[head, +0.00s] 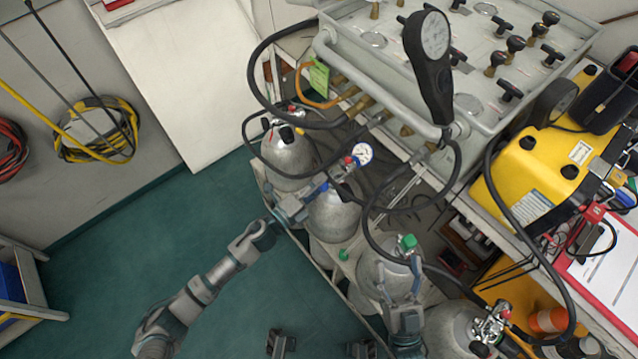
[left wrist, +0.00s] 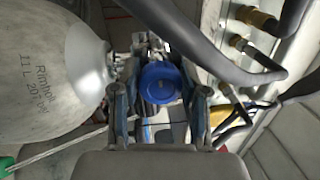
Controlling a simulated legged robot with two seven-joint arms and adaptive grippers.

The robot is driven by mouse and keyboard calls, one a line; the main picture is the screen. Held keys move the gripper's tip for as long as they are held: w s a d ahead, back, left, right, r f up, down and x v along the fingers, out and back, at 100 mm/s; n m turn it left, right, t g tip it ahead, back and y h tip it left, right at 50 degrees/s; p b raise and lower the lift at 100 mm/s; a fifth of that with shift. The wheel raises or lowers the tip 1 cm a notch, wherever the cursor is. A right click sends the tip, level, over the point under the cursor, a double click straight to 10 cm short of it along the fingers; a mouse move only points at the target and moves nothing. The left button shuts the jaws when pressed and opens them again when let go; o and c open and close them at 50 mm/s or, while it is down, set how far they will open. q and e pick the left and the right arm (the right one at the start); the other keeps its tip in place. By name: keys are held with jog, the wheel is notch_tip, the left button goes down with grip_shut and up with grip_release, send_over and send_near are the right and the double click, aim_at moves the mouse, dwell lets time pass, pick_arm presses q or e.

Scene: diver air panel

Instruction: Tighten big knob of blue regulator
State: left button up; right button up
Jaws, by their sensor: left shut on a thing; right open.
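The blue regulator's big round knob (left wrist: 163,82) shows between the two fingers of my left gripper (left wrist: 160,100) in the left wrist view. In the head view my left gripper (head: 308,194) is at the valve of the middle-left grey cylinder (head: 336,215), shut on the knob, which it largely hides there. A pressure gauge (head: 362,153) with a white face and a red part stands just beyond the gripper. My right gripper (head: 400,280) is open in front of the cylinder with the green knob (head: 407,242), apart from the blue regulator.
Several grey cylinders stand in a row in a rack under the grey air panel (head: 380,45). Black hoses (head: 262,80) loop around the valves. A yellow case (head: 535,165) and a red clipboard (head: 605,270) lie at right.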

pick_arm(q)
jog(key=shift+s+d+f, duration=0.1)
jog(key=shift+s+f, duration=0.05)
jog(key=shift+f, duration=0.2)
jog(key=o, duration=1)
jog(key=shift+o, duration=0.7)
jog(key=shift+r, duration=0.15)
jog(key=v, duration=1.2)
